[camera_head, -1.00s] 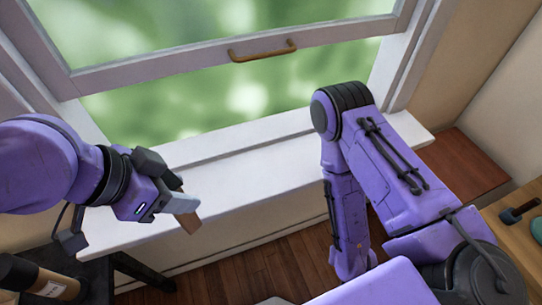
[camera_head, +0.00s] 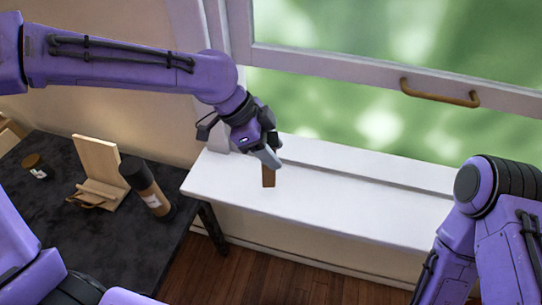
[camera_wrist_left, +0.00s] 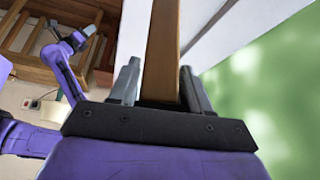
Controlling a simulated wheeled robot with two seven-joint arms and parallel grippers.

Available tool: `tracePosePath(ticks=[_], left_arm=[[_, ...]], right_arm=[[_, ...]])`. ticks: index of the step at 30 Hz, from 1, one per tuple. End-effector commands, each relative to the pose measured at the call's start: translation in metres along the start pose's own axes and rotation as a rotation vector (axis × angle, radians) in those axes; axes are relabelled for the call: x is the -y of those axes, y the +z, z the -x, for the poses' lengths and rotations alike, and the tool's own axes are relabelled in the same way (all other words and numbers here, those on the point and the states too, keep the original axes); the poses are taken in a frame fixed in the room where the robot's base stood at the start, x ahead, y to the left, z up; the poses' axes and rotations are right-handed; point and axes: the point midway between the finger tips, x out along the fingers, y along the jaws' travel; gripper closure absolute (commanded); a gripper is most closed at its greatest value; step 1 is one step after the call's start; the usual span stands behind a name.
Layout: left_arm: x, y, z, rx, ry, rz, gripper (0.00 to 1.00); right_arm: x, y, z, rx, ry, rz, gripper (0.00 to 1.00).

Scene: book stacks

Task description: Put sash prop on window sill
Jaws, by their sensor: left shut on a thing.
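The sash prop, a brown wooden bar (camera_head: 268,177), is held in my left gripper (camera_head: 268,159) over the left part of the white window sill (camera_head: 345,205). The jaws are shut on its upper part, and it hangs nearly upright. Its lower end is at or just above the sill; I cannot tell if it touches. In the left wrist view the bar (camera_wrist_left: 162,50) runs out between the two fingers (camera_wrist_left: 158,85). My right arm stands at the right of the head view, its gripper out of frame there; its small end in the wrist view is unclear.
A raised window sash with a wooden handle (camera_head: 440,93) is above the sill. A dark table (camera_head: 100,245) at the left carries a wooden stand (camera_head: 98,165), a dark-capped bottle (camera_head: 148,188) and a small jar (camera_head: 38,167). The sill right of the prop is clear.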

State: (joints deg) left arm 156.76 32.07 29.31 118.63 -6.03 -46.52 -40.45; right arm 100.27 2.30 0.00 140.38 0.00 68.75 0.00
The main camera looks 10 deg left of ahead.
Motion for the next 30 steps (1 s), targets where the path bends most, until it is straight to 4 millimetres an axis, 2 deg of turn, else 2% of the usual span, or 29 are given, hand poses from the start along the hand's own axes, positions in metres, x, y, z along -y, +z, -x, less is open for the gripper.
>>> tracePosePath(ticks=[4,9,20,21,22,23,30], left_arm=[[0.012,0.011,-0.012,0.0,0.001,0.002,0.85],[0.01,0.023,-0.034,0.001,0.001,0.0,0.85],[0.01,0.026,-0.039,-0.001,-0.001,0.0,0.85],[0.01,0.025,-0.038,0.0,-0.002,0.0,0.4],[0.01,0.025,-0.038,0.0,-0.002,0.0,0.3],[0.01,0.025,-0.038,0.0,-0.001,0.0,0.26],[0.01,0.025,-0.038,0.0,-0.002,0.0,0.26]], right_arm=[[0.0,-0.001,0.002,0.0,0.0,0.0,0.62],[-0.001,-0.003,0.007,0.0,0.0,0.0,0.62],[0.0,-0.002,0.005,0.0,0.0,0.0,0.62],[-0.001,-0.002,0.005,0.0,0.0,0.0,0.62],[-0.001,-0.002,0.005,0.0,0.0,0.0,0.62],[-0.001,-0.002,0.005,0.0,0.0,0.0,0.62],[-0.001,-0.002,0.005,0.0,0.0,0.0,0.62]])
